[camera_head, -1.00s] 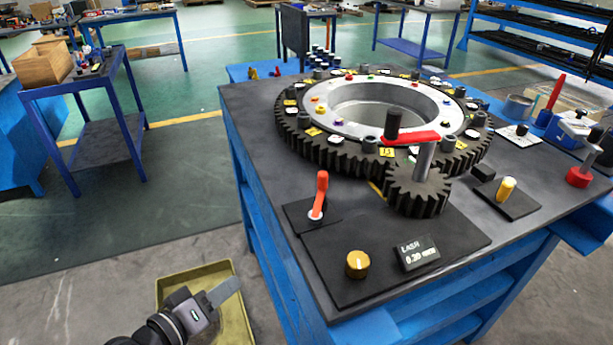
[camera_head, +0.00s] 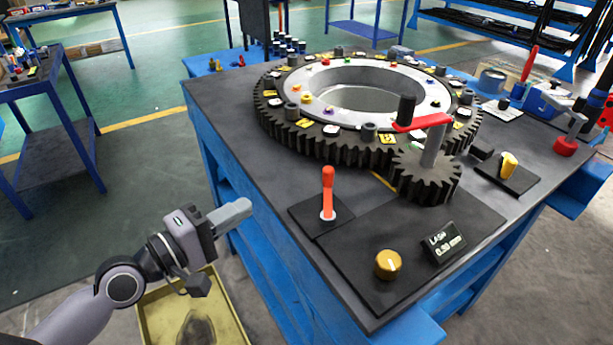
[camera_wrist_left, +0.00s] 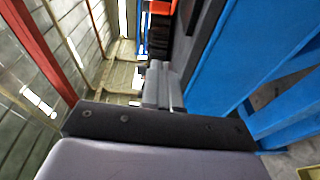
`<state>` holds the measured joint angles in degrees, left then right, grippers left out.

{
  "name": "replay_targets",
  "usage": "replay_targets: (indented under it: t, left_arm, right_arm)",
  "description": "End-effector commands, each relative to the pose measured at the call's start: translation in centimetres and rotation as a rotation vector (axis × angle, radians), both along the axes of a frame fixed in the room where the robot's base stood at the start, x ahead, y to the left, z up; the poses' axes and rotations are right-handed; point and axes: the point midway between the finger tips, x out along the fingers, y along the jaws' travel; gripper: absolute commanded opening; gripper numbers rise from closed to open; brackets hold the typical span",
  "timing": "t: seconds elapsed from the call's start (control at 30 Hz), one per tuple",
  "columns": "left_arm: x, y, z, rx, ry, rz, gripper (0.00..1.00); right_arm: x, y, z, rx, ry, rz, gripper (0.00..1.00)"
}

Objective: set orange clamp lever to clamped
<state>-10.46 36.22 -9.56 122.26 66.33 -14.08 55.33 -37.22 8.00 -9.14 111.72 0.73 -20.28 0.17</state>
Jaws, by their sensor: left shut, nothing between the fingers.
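The orange clamp lever (camera_head: 328,191) stands upright on a small dark plate (camera_head: 308,219) at the near left part of the bench top, with a white ring at its base. My left gripper (camera_head: 238,212) is left of the bench's left edge, with its fingers pointing right towards the bench. It is shut and empty, apart from the lever by a clear gap. In the left wrist view its fingers (camera_wrist_left: 158,88) lie together beside the blue bench frame. My right gripper is not in view.
A large toothed ring (camera_head: 300,135) and a small gear with a red-armed crank (camera_head: 425,122) fill the bench's middle. A yellow knob (camera_head: 508,164) is at the right. A yellow tray (camera_head: 232,322) lies below my left arm.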

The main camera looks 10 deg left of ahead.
Motion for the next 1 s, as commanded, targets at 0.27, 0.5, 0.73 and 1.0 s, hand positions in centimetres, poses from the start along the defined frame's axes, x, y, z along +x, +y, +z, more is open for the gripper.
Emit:
replay_targets:
  t: [0.27,0.5,0.73,1.0]
  left_arm:
    - [0.3,-0.1,0.8,-0.049,0.011,-0.011,0.0]
    - [2.2,-1.4,1.1,-0.052,0.01,-0.01,0.0]
    - [5.3,-3.5,1.0,-0.051,0.01,-0.01,0.0]
    - [8.7,-6.4,1.1,-0.051,0.013,-0.013,0.0]
  right_arm:
    - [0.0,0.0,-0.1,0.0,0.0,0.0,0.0]
    - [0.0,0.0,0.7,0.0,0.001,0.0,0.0]
    - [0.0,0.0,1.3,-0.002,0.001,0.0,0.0]
    - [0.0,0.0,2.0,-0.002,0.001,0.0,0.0]
